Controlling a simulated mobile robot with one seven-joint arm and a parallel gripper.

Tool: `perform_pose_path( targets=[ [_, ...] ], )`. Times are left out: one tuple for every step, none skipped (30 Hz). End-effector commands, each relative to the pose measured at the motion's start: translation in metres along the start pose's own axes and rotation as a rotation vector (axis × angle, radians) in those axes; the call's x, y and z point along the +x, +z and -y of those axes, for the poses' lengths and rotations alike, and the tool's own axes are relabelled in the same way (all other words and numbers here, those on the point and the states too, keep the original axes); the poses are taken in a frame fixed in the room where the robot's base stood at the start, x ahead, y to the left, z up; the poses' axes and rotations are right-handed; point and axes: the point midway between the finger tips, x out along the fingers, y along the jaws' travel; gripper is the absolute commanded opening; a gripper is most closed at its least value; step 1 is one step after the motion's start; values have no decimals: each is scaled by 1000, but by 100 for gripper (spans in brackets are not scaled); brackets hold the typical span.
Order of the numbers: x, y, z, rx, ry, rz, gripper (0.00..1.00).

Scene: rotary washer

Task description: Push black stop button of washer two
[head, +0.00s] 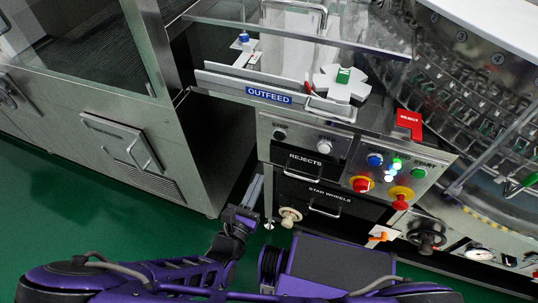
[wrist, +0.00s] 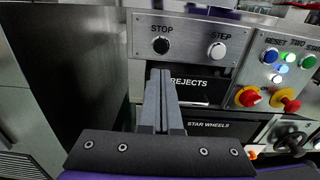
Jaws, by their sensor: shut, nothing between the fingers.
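The black stop button (wrist: 160,45) sits under the label STOP on a grey metal panel in the wrist view. It is also on the panel below the outfeed in the head view (head: 279,133). A white step button (wrist: 217,51) is to its right. My gripper (wrist: 159,72) is shut and empty, its fingertips showing just below the stop button in the wrist view. In the head view my gripper (head: 257,179) is low, left of the drawers and below the panel. The fingertips look apart from the button, but the gap's depth is unclear.
The rejects drawer (head: 307,163) and star wheels drawer (head: 327,194) have protruding handles. A control box (wrist: 283,69) with blue, green and white buttons and red-on-yellow knobs is at right. A dark gap and steel cabinet (head: 170,150) are at left. Green floor lies below.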

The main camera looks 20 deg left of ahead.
Motion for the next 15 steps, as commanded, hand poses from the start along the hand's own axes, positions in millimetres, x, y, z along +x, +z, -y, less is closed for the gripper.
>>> perform_pose_path(
  targets=[
    [5, -1, 0, 0, -2, 1, 0],
    [8, -1, 1, 0, -3, 1, 0],
    [14, -1, 1, 0, -3, 2, 0],
    [19, -1, 1, 0, -3, 3, 0],
    [25, -1, 1, 0, -4, 2, 0],
    [33, -2, 1, 0, -4, 3, 0],
    [39, -2, 1, 0, -4, 3, 0],
    [46, -2, 1, 0, -5, 3, 0],
    [55, -2, 2, 0, -5, 3, 0],
    [62, -2, 1, 0, -4, 3, 0],
    [68, -2, 1, -1, -4, 2, 0],
    [77, -2, 2, -1, -4, 3, 0],
    [83, -3, 1, 0, -4, 2, 0],
    [90, -2, 1, 1, -4, 3, 0],
    [97, -2, 1, 1, -3, 2, 0]
  ],
)
